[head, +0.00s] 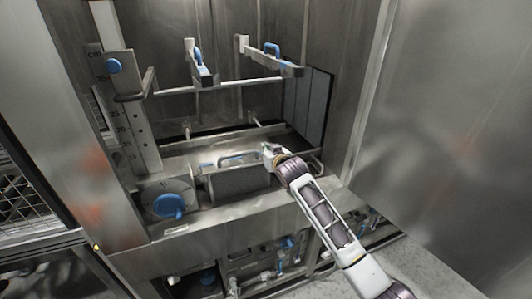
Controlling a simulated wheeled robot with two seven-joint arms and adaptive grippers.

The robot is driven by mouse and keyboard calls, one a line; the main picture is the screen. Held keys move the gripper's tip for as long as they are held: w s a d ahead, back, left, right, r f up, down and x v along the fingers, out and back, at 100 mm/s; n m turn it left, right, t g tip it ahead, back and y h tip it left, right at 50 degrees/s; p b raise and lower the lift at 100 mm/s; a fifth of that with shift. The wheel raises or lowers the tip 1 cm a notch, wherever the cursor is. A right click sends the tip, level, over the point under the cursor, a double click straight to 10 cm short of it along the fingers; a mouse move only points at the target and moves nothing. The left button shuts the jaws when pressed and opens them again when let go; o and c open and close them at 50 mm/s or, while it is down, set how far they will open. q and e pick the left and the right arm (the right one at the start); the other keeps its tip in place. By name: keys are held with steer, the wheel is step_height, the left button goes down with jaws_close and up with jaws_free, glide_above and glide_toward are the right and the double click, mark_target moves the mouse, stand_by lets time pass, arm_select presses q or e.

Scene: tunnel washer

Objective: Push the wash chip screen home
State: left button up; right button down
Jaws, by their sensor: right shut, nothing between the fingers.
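A grey box-like unit, which looks like the wash chip screen (240,182), sits in the sill of the washer at the middle of the head view. A bar handle and blue parts show along its top. I cannot tell how far in it sits. My right gripper (268,150) is shut and empty at the upper right of this unit, close to the handle's right end. Whether it touches the unit cannot be told. My left gripper is not in view.
A blue-knobbed dial (170,205) is left of the unit. A scaled upright plate (120,125) stands behind it. Two blue-gripped arms (200,68) (272,57) jut out above. A dark ribbed panel (315,105) is at the right, beside a large steel panel (440,130). Pipes run below.

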mark_target(265, 182)
steer(key=shift+f, duration=0.65)
step_height(265, 182, down, 15)
steer(key=b, duration=0.5)
steer(key=shift+f+b, duration=0.3)
steer(key=shift+f, duration=0.15)
stand_by(0.3)
